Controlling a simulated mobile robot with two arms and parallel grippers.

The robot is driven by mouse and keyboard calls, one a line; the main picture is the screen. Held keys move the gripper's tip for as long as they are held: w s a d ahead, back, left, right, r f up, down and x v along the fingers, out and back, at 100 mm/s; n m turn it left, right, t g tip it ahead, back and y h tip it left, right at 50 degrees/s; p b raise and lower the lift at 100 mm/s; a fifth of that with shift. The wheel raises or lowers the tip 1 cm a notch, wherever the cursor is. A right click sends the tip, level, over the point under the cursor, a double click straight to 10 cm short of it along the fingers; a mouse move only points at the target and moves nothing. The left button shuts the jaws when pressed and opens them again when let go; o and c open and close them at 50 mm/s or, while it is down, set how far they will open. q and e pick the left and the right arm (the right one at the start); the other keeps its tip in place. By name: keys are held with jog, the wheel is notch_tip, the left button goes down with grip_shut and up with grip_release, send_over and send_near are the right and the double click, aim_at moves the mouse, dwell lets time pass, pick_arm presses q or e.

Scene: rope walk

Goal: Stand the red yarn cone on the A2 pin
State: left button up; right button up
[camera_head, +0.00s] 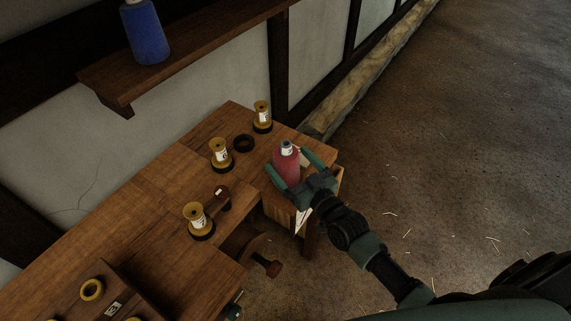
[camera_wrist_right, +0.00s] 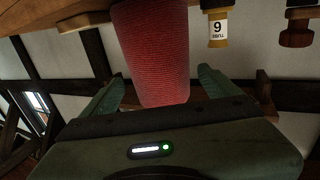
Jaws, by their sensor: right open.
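The red yarn cone (camera_head: 286,168) stands upright at the right end of the wooden bench, its pale tip up. My right gripper (camera_head: 296,172) is open, with one green finger on each side of the cone. In the right wrist view the red cone (camera_wrist_right: 152,55) is between the spread fingers (camera_wrist_right: 160,95), with a gap visible on both sides. I cannot make out the A2 pin: no label reading A2 is legible. My left gripper is not in view.
Several yellow bobbins stand on the bench (camera_head: 150,185), one (camera_head: 220,152) near a dark ring (camera_head: 243,144). A small brown peg (camera_head: 222,194) is at the bench's front edge. A blue cone (camera_head: 146,35) stands on the wall shelf (camera_head: 190,45). Open floor lies right.

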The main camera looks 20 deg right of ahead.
aim_at(280, 152)
jog(key=p+x, duration=0.1)
jog(key=x, duration=0.3)
jog(key=shift+a, duration=0.2)
jog(key=shift+w, duration=0.4)
jog(key=shift+c, duration=0.3)
jog(key=c, duration=1.5)
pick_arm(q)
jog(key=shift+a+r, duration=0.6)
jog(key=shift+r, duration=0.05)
pick_arm(e)
jog(key=shift+c, duration=1.2)
